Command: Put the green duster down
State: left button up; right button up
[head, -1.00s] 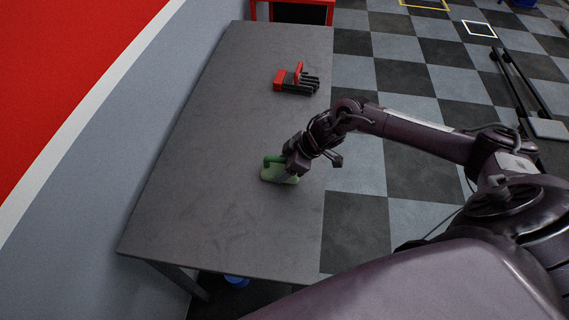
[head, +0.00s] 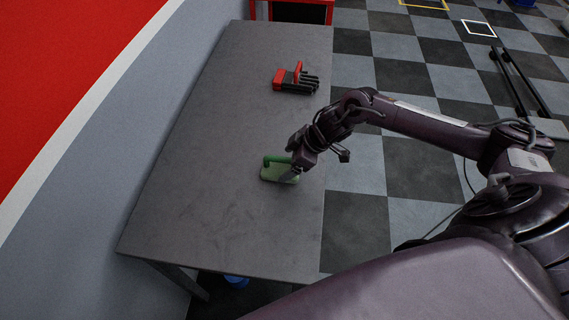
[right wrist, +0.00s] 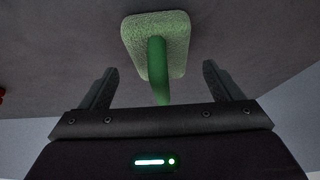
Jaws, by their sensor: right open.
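The green duster (head: 276,175) lies flat on the grey table near its right edge, its green handle on top. My right gripper (head: 292,166) is just to the right of the duster and slightly above it in the head view. In the right wrist view the duster (right wrist: 155,38) lies ahead, with its handle pointing back between the spread fingers (right wrist: 160,85). Neither finger touches the handle there; the jaws are open and empty. My left gripper is not in view.
The grey table (head: 225,220) is mostly clear around the duster. A red and black glove-like object (head: 296,79) lies farther back on it. A red-framed unit (head: 290,12) stands beyond the far edge. Checkered floor (head: 400,165) lies to the right.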

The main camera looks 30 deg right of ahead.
jog(key=v, duration=0.9)
jog(key=shift+r+b, duration=0.2)
jog(key=shift+b, duration=0.2)
jog(key=shift+s+d, duration=0.1)
jog(key=shift+s, duration=0.05)
